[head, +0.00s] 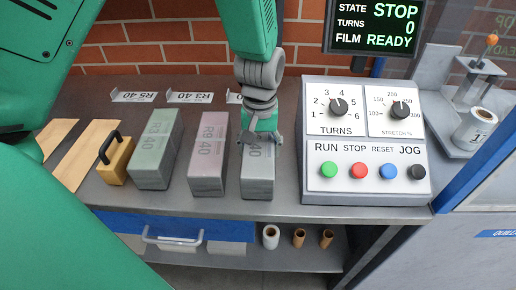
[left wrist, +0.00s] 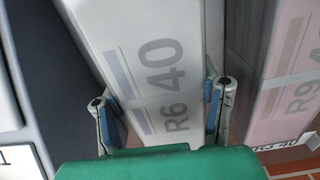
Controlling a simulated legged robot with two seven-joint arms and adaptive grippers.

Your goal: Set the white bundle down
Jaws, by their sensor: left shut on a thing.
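My right gripper is not in view.
A green bundle (head: 157,150) and a yellow block with a black handle (head: 116,162) stand further left. The control box (head: 365,150) stands close on the right. Label cards (head: 190,97) lie behind the row. The bench's front edge (head: 290,213) is near the bundles.

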